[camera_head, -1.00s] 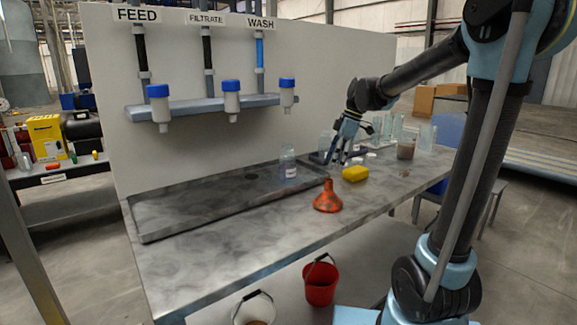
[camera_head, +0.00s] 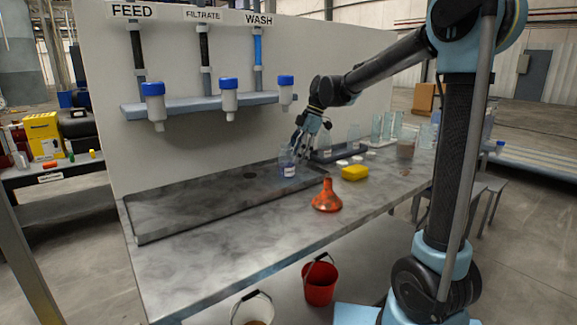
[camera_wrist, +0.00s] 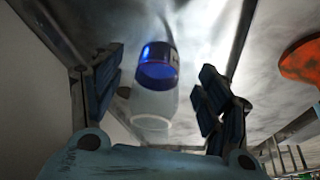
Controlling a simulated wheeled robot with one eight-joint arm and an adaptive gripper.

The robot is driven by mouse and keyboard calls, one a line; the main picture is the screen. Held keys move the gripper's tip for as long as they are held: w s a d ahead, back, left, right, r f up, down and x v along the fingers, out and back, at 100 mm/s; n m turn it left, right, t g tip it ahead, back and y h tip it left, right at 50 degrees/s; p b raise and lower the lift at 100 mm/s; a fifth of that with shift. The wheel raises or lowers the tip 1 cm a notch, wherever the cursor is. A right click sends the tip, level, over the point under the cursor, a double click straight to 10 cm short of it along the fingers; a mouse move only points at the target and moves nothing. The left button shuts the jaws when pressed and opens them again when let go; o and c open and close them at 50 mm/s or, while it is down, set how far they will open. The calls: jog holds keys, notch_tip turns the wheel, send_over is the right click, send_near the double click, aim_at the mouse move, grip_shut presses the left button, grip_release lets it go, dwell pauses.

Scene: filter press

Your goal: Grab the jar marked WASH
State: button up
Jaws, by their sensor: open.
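A clear jar (camera_head: 287,166) with a blue band low on its side stands in the shallow grey tray (camera_head: 160,223); any lettering on it is too small to read. My gripper (camera_head: 300,146) is open just above and beside the jar, at its upper right in the head view. In the wrist view the jar (camera_wrist: 154,102) lies between the two spread fingers of my gripper (camera_wrist: 160,88), with clear gaps on both sides. A WASH sign (camera_head: 259,19) hangs on the panel above a blue tube. A white bottle with a blue cap (camera_head: 286,95) sits in the rack below it.
Two more blue-capped bottles hang in the rack (camera_head: 195,106) under FEED and FILTRATE. An orange funnel (camera_head: 327,197) and yellow sponge (camera_head: 354,172) lie right of the tray. Several pieces of glassware (camera_head: 376,128) stand farther right. The counter's front is bare.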

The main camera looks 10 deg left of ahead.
aim_at(283, 161)
jog(key=shift+s+a, duration=0.5)
jog(key=shift+a, duration=0.3)
jog(key=shift+s+a, duration=0.3)
jog(key=shift+a, duration=0.25)
jog(key=shift+s+a, duration=0.3)
jog(key=shift+a, duration=0.25)
jog(key=shift+x, duration=1.15)
jog(key=shift+a+f, duration=0.2)
jog(key=shift+f, duration=0.15)
jog(key=shift+c, duration=0.6)
jog(key=c, duration=1.2)
jog(key=shift+c, duration=0.2)
jog(key=shift+d+r, duration=0.15)
